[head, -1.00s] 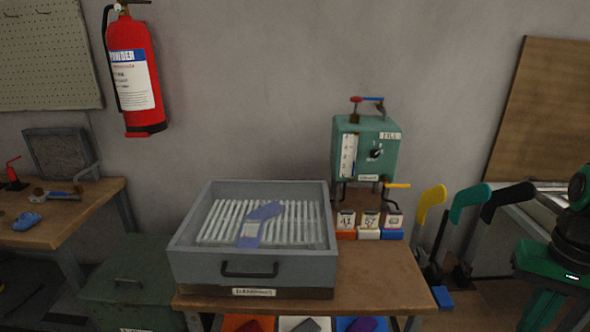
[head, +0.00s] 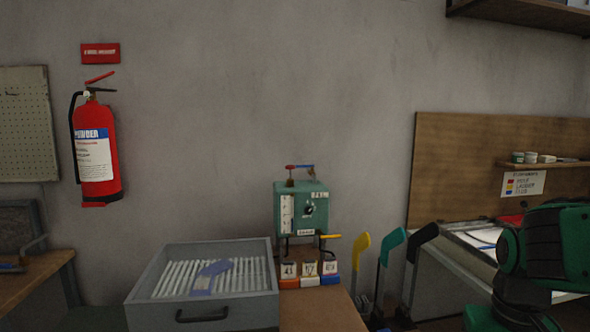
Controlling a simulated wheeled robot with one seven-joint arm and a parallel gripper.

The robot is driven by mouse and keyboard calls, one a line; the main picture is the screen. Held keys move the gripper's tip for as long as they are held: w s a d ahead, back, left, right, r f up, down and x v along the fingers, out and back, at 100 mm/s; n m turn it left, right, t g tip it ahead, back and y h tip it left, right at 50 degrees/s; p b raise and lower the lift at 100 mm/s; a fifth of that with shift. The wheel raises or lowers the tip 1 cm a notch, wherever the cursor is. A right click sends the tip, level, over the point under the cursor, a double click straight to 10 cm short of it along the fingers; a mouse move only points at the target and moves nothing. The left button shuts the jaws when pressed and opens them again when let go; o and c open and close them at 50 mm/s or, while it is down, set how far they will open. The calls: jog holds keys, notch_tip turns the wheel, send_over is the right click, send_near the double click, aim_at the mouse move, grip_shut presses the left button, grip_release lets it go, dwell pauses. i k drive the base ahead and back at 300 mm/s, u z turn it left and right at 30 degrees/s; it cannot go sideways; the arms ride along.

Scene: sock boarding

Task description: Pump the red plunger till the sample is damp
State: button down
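A blue-violet flat sock-shaped sample (head: 211,277) lies on the white slatted rack in a grey open tray (head: 146,311). I cannot tell whether it is damp. A green box (head: 312,204) with a gauge and a black knob stands behind and to the right of the tray. On its top is a bar with a red end (head: 295,167) and a blue end; I cannot tell if this is the plunger. My gripper is out of view; only part of my green and black arm shows at the right edge.
Small numbered blocks (head: 309,276) stand below the green box. Yellow, teal and black boards (head: 389,247) stand upright to its right. A bare strip of wooden bench (head: 315,310) is right of the tray. A fire extinguisher (head: 97,150) hangs on the wall.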

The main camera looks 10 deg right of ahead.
aim_at(290, 167)
jog(key=u, duration=0.3)
jog(key=i, duration=1.1)
jog(key=z, duration=0.4)
